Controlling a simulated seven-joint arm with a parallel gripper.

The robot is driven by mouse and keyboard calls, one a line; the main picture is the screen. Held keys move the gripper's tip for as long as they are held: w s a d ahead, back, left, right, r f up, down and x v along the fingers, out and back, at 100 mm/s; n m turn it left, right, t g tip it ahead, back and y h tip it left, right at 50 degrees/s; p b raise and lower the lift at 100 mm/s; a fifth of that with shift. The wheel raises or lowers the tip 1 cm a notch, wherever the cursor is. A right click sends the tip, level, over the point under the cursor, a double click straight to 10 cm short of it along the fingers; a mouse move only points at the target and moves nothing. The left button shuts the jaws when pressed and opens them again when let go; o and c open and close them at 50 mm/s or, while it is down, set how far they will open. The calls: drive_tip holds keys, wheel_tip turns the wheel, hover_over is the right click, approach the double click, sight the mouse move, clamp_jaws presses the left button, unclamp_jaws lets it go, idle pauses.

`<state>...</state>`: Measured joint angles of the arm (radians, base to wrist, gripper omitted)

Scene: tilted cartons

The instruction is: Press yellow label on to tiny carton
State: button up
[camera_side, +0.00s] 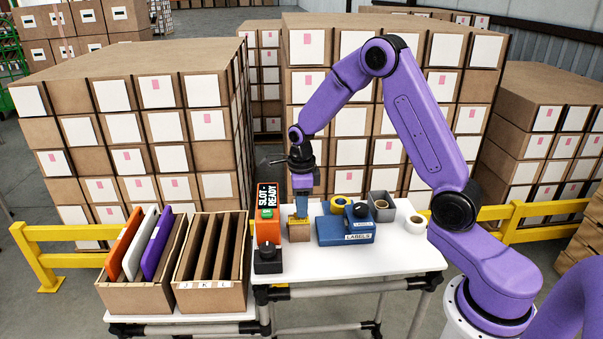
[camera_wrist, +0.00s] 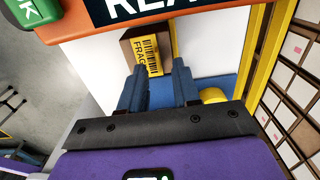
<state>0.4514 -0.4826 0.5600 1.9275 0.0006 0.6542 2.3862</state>
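The tiny brown carton (camera_side: 299,232) stands on the white table, just below my gripper (camera_side: 301,211) in the side view. In the wrist view the carton (camera_wrist: 129,45) lies beyond the fingertips. A yellow label (camera_wrist: 147,55) with a barcode and the printed letters "FRAG" shows against the carton's face. Whether it is flat and fully stuck cannot be told. My gripper (camera_wrist: 160,78) has two blue fingers, apart with a gap between them and nothing clearly held. The fingers hide part of the carton's near side; contact cannot be told.
An orange "SLOT READY" unit (camera_side: 268,228) stands close on the left. Slotted cartons (camera_side: 212,290) are further left. The table's front right is clear.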

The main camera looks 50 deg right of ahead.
wheel_tip(320, 180, up, 22)
idle(1.1)
idle(0.3)
drive_tip(key=s+a+f+n, duration=0.2)
drive_tip(key=s+a+n, duration=0.45)
drive_tip(key=n, duration=0.35)
drive_tip(key=s+a+f+n, duration=0.3)
drive_tip(key=s+a+n, duration=0.2)
drive_tip(key=s+n, duration=0.4)
drive_tip(key=s+f+n, duration=0.2)
drive_tip(key=s+n, duration=0.6)
drive_tip(key=n, duration=0.2)
drive_tip(key=s+d+f+n, duration=0.1)
drive_tip(key=s+f+n, duration=0.2)
drive_tip(key=s+n, duration=0.5)
drive_tip(key=n, duration=0.2)
drive_tip(key=shift+s+d+f+n, duration=0.2)
drive_tip(key=shift+d+f+n, duration=0.05)
drive_tip(key=shift+f+n, duration=0.05)
